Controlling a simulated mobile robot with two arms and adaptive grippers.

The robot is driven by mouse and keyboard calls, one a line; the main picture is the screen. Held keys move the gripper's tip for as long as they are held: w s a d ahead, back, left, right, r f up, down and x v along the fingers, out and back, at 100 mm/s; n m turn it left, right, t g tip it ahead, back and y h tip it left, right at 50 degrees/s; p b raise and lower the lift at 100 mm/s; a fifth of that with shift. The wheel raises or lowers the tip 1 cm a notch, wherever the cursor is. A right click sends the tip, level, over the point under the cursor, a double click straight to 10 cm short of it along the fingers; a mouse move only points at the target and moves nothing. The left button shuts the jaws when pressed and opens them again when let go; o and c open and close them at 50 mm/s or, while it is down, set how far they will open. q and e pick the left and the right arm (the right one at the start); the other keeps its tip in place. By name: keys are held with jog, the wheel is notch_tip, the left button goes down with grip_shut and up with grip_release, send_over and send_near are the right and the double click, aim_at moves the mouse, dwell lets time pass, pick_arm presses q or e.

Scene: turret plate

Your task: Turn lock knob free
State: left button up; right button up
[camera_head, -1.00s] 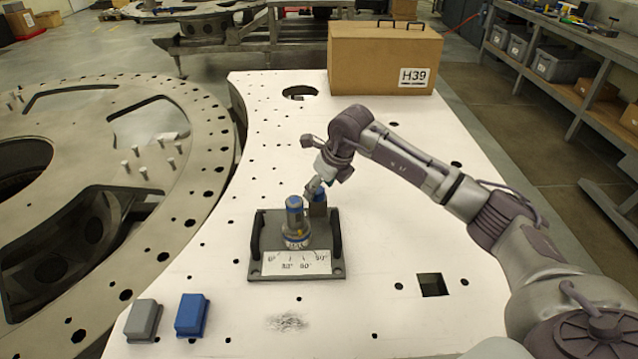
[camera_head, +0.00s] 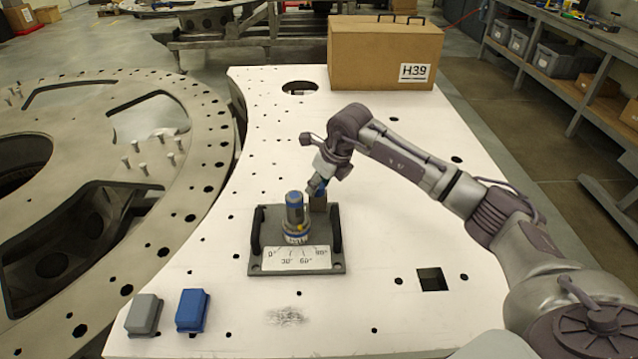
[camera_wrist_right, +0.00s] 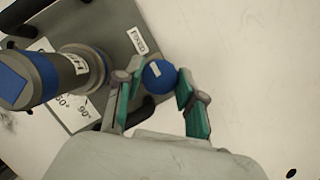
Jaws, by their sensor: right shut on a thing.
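The dark turret plate (camera_head: 270,268) lies on the white table, with a handle at each side and a white angle scale at its front. A grey cylinder with a blue band (camera_head: 295,212) stands upright on it. The blue round lock knob (camera_wrist_right: 160,77), with a white mark on top, sits beside the cylinder. My right gripper (camera_wrist_right: 157,80) is shut on the knob, a green-padded finger on each side. In the head view my right gripper (camera_head: 319,187) reaches down behind and right of the cylinder, and the knob is mostly hidden there. My left gripper is not in view.
A grey block (camera_head: 144,314) and a blue block (camera_head: 192,311) lie at the table's front left. A cardboard box (camera_head: 380,55) marked H39 stands at the back. A square hole (camera_head: 432,279) is at the right. The white table (camera_head: 390,230) around the plate is mostly clear.

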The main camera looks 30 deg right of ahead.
jog(key=shift+w+d+f+n+y+b, duration=0.1)
jog(key=shift+n+y+b, duration=0.15)
jog(key=shift+n+b, duration=0.55)
jog(key=shift+f+n+y+b, duration=0.1)
jog(key=shift+n+y+b, duration=0.15)
jog(key=shift+n+b, duration=0.5)
jog(key=n+b, duration=0.1)
jog(key=n, duration=0.1)
jog(key=n+g+y+b, duration=0.1)
jog(key=n+b, duration=0.1)
jog(key=shift+w+r+g, duration=0.1)
jog(key=shift+r+g, duration=0.05)
jog(key=shift+g, duration=0.15)
jog(key=n+g+b, duration=0.1)
jog(key=n, duration=0.2)
jog(key=n+g+y+b, duration=0.1)
jog(key=n, duration=0.2)
jog(key=shift+w+r, duration=0.1)
jog(key=n+g+b, duration=0.1)
jog(key=n+g, duration=0.1)
jog(key=n, duration=0.2)
jog(key=shift+n, duration=0.25)
jog(key=o, duration=1.1)
jog(key=shift+o, duration=0.2)
jog(key=shift+d+r, duration=0.1)
